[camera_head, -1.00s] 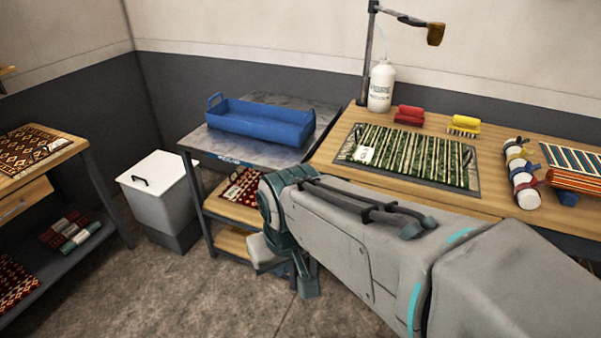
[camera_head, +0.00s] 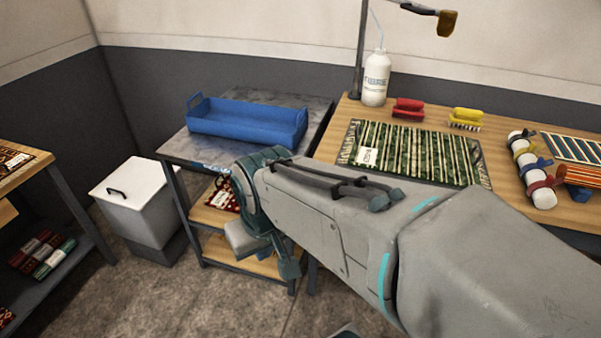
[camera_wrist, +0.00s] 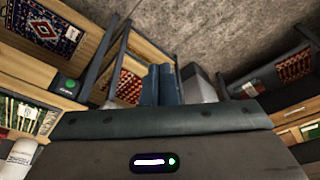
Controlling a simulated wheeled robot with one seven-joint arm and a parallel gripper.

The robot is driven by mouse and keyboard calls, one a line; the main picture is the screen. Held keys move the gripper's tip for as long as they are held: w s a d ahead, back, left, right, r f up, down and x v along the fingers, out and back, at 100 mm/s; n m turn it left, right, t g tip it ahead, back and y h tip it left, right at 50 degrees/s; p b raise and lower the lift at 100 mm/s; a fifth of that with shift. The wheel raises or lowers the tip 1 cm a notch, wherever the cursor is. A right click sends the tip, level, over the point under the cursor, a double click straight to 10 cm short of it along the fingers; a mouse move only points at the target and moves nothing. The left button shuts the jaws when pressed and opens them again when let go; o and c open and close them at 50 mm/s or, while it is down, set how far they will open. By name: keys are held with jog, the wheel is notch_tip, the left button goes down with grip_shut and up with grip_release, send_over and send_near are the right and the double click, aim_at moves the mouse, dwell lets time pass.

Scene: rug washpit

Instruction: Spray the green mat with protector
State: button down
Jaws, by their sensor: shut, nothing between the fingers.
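The green mat (camera_head: 425,152), dark green with pale stripes and a white tag, lies flat on the wooden bench, partly hidden by my arm at its near edge. A white squeeze bottle (camera_head: 376,82) with a thin tube stands upright behind it; its label is too small to read. My gripper (camera_head: 288,268) hangs low in front of the side cart, away from mat and bottle. In the wrist view its two fingers (camera_wrist: 159,85) are together and empty.
A blue tray (camera_head: 248,122) sits on the grey cart top. A red brush (camera_head: 408,108), a yellow brush (camera_head: 466,117) and a white cylinder with coloured clips (camera_head: 535,172) are on the bench. A white lidded bin (camera_head: 138,200) stands left of the cart. Open floor lies in front.

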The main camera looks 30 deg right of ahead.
jog(key=w+d+f+n+t+h+b, duration=0.3)
jog(key=w+d+f+n+t+b, duration=0.15)
jog(key=w+d+f+b, duration=0.8)
jog(key=w+d+f+n+t+y+b, duration=0.2)
jog(key=d+f+n+t+b, duration=0.3)
jog(key=d+f, duration=0.8)
jog(key=t+b, duration=0.3)
jog(key=t, duration=0.2)
jog(key=shift+d+f, duration=0.15)
jog(key=shift+d, duration=0.05)
jog(key=shift+d, duration=0.1)
jog(key=w+d+p, duration=0.1)
jog(key=w+d, duration=0.4)
jog(key=d, duration=0.1)
jog(key=shift+w+d, duration=0.25)
jog(key=shift+w, duration=0.1)
jog(key=shift+w, duration=0.1)
dwell(0.4)
